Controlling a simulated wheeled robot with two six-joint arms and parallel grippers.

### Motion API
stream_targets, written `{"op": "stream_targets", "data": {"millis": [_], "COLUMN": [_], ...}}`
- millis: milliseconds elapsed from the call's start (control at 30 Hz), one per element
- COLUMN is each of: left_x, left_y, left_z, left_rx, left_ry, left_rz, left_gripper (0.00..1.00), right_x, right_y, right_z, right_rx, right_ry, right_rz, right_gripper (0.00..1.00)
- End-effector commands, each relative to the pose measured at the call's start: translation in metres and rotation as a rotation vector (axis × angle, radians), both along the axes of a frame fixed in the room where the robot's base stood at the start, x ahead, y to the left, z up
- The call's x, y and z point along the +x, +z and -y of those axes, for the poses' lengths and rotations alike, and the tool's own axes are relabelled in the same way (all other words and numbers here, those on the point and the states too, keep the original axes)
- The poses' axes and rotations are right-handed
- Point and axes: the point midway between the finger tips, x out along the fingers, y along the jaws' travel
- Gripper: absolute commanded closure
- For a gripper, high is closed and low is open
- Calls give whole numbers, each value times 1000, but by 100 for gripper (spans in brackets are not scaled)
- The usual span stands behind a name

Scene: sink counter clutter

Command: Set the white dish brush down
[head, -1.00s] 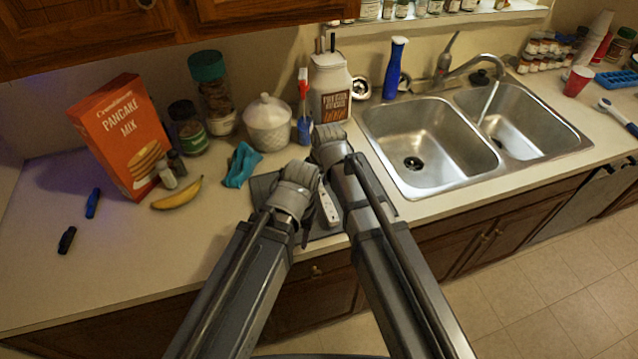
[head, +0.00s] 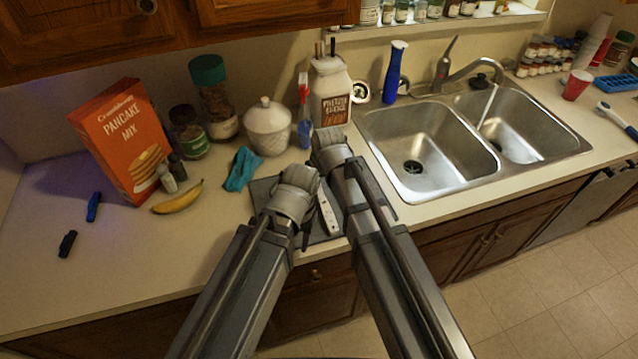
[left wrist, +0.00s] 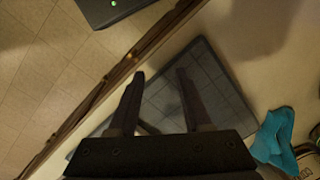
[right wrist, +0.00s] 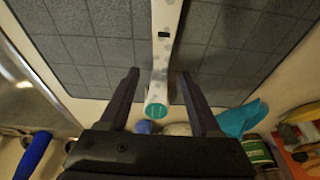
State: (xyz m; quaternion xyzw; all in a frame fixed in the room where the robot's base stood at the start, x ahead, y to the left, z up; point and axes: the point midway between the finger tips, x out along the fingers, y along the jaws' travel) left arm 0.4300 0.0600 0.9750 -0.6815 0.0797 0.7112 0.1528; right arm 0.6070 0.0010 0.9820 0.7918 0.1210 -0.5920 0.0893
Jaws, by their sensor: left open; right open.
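A white spotted handle with a teal end, which I take as the white dish brush (head: 328,217), lies over the dark drying mat (head: 265,188) between my arms. In the right wrist view the brush (right wrist: 163,50) runs down between the fingers, its teal end toward me; its head is out of view. My right gripper (right wrist: 158,88) is open around the handle's end, with gaps on both sides. My left gripper (left wrist: 160,75) is open and empty over the mat (left wrist: 195,60); no brush shows between its fingers.
A teal cloth (head: 242,168) and a banana (head: 178,197) lie left of the mat. A white lidded jar (head: 268,127) and a utensil crock (head: 330,92) stand behind. The double sink (head: 425,150) is at right. Another white-handled brush (head: 618,120) lies at far right. The front-left counter is mostly clear.

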Motion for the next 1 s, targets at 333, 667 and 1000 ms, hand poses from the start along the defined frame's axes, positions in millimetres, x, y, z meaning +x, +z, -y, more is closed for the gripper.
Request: {"op": "stream_targets", "data": {"millis": [333,667,1000], "left_x": [0,0,0], "left_y": [47,97,113], "left_z": [0,0,0], "left_rx": [0,-1,-2], "left_ry": [-2,2,8], "left_rz": [0,0,0], "left_gripper": [51,51,51], "right_x": [-12,-26,-32], "right_y": [47,97,113], "right_z": [4,8,10], "right_rx": [0,0,0], "right_ry": [0,0,0], "right_rz": [0,0,0], "right_gripper": [36,36,36]}}
